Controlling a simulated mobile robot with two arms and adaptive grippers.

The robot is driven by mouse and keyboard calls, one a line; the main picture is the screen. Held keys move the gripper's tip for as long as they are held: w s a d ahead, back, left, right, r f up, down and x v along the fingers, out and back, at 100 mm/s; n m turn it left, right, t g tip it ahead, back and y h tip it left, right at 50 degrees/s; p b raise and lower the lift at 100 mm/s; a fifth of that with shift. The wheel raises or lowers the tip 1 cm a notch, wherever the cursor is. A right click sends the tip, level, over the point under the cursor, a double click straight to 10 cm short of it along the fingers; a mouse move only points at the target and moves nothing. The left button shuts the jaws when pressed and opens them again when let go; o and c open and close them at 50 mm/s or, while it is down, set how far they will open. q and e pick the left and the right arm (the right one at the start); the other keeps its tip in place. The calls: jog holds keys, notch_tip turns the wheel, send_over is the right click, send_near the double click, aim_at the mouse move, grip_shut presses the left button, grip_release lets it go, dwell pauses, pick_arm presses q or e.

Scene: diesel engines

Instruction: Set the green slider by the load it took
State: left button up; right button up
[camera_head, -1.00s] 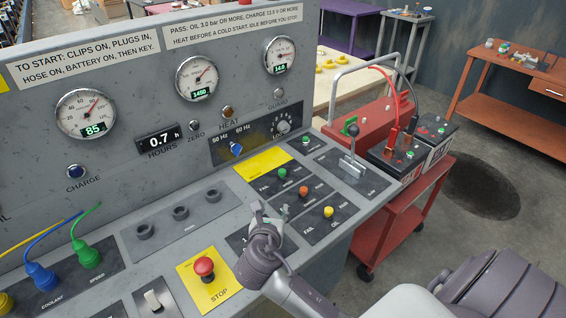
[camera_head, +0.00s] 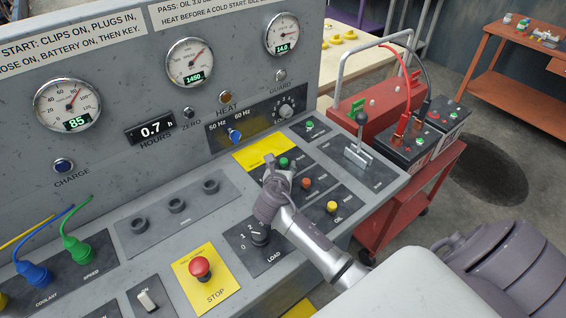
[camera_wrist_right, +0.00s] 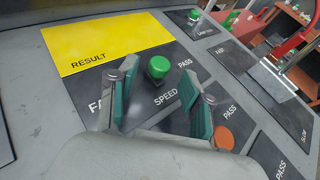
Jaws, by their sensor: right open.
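The green slider (camera_head: 283,162) is a round green knob on the dark SPEED panel, between the words FAIL and PASS. It shows clearly in the right wrist view (camera_wrist_right: 158,66). My right gripper (camera_head: 275,172) is at this panel. In the wrist view its teal-padded fingers (camera_wrist_right: 157,92) are spread, one on each side and a little short of the knob, with nothing between them. A finger partly hides FAIL. The LOAD selector (camera_head: 260,237) is a black knob with a numbered scale. The middle gauge (camera_head: 190,62) reads about 1450. My left gripper is out of view.
An orange slider (camera_head: 306,183) and a yellow slider (camera_head: 331,207) sit nearby on similar panels. A yellow RESULT plate (camera_wrist_right: 100,42) lies beside the green slider. The red STOP button (camera_head: 200,267) is in front, and a lever (camera_head: 360,140) stands to the right.

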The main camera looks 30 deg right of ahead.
aim_at(284, 164)
jog(key=shift+x, duration=0.85)
jog(key=shift+w+d, duration=0.1)
jog(key=shift+w, duration=0.05)
jog(key=c, duration=0.4)
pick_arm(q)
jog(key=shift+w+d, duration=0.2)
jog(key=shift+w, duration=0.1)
pick_arm(e)
grip_shut()
